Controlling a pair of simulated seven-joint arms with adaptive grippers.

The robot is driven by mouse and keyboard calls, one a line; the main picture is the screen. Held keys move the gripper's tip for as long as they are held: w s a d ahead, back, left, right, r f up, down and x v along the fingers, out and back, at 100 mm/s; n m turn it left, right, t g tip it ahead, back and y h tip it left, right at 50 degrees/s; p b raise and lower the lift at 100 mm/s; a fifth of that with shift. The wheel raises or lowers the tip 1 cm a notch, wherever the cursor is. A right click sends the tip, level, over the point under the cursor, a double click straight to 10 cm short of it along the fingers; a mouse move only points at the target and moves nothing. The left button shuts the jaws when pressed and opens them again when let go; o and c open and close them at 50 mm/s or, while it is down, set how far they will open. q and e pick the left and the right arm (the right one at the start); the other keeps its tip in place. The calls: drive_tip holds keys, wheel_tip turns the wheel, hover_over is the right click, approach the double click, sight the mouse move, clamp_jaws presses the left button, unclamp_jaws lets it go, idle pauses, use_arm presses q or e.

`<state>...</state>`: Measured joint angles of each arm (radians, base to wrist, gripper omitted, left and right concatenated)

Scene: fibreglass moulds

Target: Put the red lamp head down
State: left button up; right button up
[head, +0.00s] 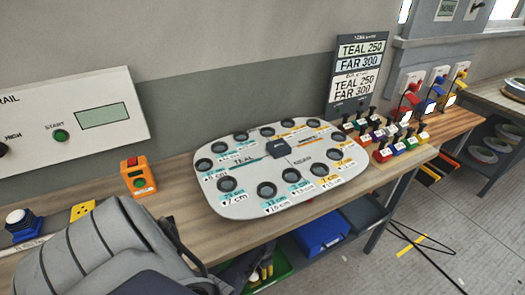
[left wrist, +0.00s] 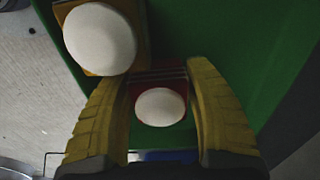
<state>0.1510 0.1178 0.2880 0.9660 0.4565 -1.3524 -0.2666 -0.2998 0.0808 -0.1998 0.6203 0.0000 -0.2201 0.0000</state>
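The red lamp head (left wrist: 160,82) shows in the left wrist view as a red block with a white dome, between the two yellow fingers of my left gripper (left wrist: 158,88). The fingers meet its left and right sides, so the gripper appears shut on it. It is over or in the green bin (left wrist: 220,40); I cannot tell whether it touches the bottom. In the head view my left gripper (head: 262,273) reaches into the green bin (head: 282,268) below the bench, partly hidden by my arm. My right gripper is not in view.
A yellow lamp head (left wrist: 100,38) with a larger white dome lies close by on the left. A blue bin (head: 322,232) stands right of the green bin. The bench edge (head: 250,236) is above. A grey panel (head: 235,208) and an orange box (head: 138,175) are on the bench.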

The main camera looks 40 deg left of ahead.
use_arm(q)
drive_tip(key=shift+o, duration=1.3)
wheel_tip(320, 180, up, 13)
